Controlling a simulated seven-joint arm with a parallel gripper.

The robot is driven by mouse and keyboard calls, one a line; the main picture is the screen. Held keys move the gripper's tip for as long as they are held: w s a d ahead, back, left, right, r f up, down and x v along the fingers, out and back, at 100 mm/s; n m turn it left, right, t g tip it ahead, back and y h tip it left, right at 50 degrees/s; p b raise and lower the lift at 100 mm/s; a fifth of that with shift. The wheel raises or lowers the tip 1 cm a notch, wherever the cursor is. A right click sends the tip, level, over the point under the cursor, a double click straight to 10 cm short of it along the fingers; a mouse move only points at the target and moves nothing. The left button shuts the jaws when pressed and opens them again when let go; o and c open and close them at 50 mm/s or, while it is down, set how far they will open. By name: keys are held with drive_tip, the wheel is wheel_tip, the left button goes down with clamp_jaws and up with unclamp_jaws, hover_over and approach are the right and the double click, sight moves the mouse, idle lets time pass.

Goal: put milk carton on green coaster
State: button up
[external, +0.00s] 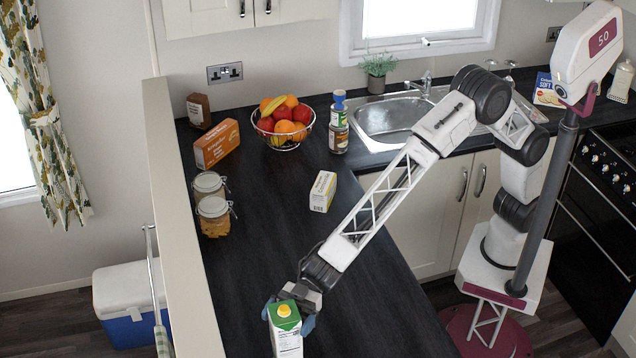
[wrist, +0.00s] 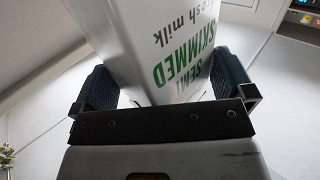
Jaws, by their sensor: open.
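The milk carton (external: 288,341) is white with a green top and yellow cap. It stands on the dark worktop at the bottom of the external view. Its white side with "Semi Skimmed" lettering (wrist: 182,50) fills the middle of the wrist view. My gripper (external: 288,315) is at the carton's upper part, one finger on each side. In the wrist view my gripper (wrist: 165,82) is open around the carton, with a gap at the left finger; contact on the right is unclear. The carton's base is cut off below the external view. I see no green coaster in either view.
A sink (external: 392,118) is behind. The worktop's middle is mostly clear.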

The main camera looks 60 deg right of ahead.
drive_tip(key=d, duration=1.2)
idle(0.8)
